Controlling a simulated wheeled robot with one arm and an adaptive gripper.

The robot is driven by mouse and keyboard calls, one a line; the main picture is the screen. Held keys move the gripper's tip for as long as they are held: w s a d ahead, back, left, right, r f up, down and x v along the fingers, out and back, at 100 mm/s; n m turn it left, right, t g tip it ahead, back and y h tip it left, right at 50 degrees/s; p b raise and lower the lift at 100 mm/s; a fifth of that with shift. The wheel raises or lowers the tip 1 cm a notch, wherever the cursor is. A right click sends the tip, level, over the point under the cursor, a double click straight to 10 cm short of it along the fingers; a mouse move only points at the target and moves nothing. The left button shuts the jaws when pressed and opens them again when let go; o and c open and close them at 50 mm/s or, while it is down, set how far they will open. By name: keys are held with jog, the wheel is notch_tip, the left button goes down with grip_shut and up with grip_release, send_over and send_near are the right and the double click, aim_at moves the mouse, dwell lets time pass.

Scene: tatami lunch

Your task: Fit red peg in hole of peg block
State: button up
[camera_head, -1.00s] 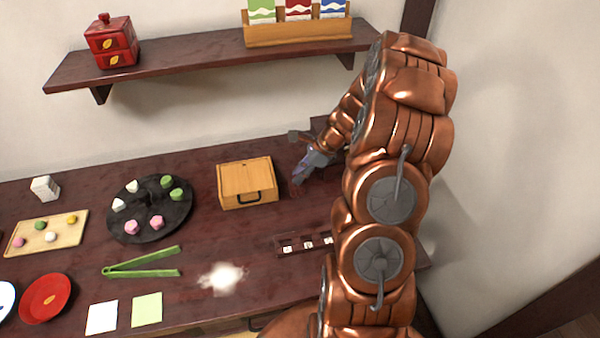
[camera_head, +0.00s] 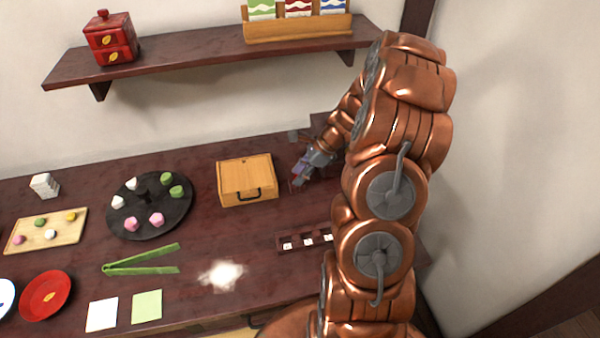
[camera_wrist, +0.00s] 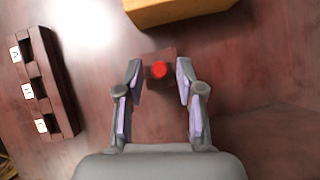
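In the wrist view, the red peg (camera_wrist: 159,69) shows its round top over a small dark brown block (camera_wrist: 171,55), which I take for the peg block. The peg looks upright, but I cannot tell how deep it sits in the hole. My gripper (camera_wrist: 159,76) is open, with its two fingers on either side of the peg and a clear gap on each side. In the head view, my gripper (camera_head: 298,180) points down at the table right of the wooden box; the peg and block are hardly visible there.
A wooden box (camera_head: 246,178) with a dark handle stands just left of my gripper. A dark compartment tray (camera_head: 289,238) with white labels lies nearer the front. A round black tray (camera_head: 180,207) with sweets and green tongs (camera_head: 140,270) are farther left. The shelf (camera_head: 200,60) hangs above.

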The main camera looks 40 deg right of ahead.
jog(key=shift+o, duration=0.5)
jog(key=v, duration=1.2)
jog(key=shift+a, duration=0.15)
jog(key=s+a+r+n+g, duration=0.1)
jog(key=s+a+r+n, duration=0.25)
jog(key=a, duration=0.35)
jog(key=s+a+r+n+g+h, duration=0.1)
jog(key=s+a+r+n+g, duration=0.1)
jog(key=a+n, duration=0.4)
jog(key=s+a+r+n+g, duration=0.1)
jog(key=s+a+r+n, duration=0.15)
jog(key=a, duration=0.45)
jog(key=s+a+r+n+h, duration=0.1)
jog(key=s+a+n+h, duration=0.1)
jog(key=s+n, duration=0.4)
jog(key=s+a+r+n+g+h+p, duration=0.1)
jog(key=s+a+n, duration=0.4)
jog(key=s, duration=0.7)
jog(key=shift+s+n+h, duration=0.15)
jog(key=shift+n+h, duration=0.55)
jog(key=shift+n, duration=0.2)
